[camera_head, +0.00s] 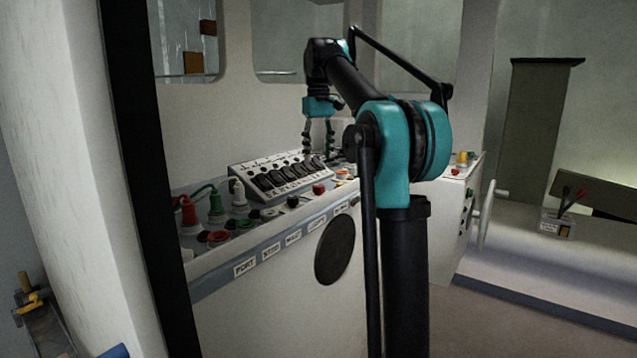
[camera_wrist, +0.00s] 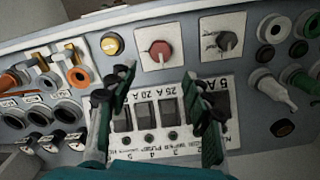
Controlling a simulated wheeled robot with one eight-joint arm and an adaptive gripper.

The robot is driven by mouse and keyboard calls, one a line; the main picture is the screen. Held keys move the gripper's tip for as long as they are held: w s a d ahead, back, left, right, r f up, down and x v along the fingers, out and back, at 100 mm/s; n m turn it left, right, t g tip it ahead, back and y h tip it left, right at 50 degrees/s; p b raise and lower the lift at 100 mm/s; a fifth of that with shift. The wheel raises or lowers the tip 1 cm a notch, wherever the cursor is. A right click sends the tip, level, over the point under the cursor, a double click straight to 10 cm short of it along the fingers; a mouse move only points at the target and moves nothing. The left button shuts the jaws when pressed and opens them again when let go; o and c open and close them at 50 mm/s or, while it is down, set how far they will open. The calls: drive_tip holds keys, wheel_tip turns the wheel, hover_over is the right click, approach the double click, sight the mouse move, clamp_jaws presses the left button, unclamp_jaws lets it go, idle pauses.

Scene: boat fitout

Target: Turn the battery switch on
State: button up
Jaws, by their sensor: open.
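A red rotary knob (camera_wrist: 160,52) on a square white plate, apparently the battery switch, sits on the console top in the wrist view. It also shows in the head view (camera_head: 319,188). Its label is too small to read. My gripper (camera_head: 318,152) is open and empty, pointing down above the console near the breaker panel. In the wrist view its two fingers (camera_wrist: 157,88) are apart over the breaker panel, and the knob lies just beyond the tips, between them in the picture. I see no contact with the knob.
A breaker panel (camera_head: 279,178) with several black rockers stands beside the knob. A black knob (camera_wrist: 228,41) and a yellow button (camera_wrist: 111,44) flank it. Green and white plugs (camera_head: 216,206) rise at the left. Orange and grey sockets (camera_wrist: 72,78) crowd the other side.

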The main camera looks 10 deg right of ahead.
sight(319, 185)
wheel_tip(319, 185, down, 10)
drive_tip(key=shift+r, duration=0.2)
drive_tip(key=shift+c, duration=0.6)
drive_tip(key=c, duration=1)
drive_tip(key=shift+c, duration=0.2)
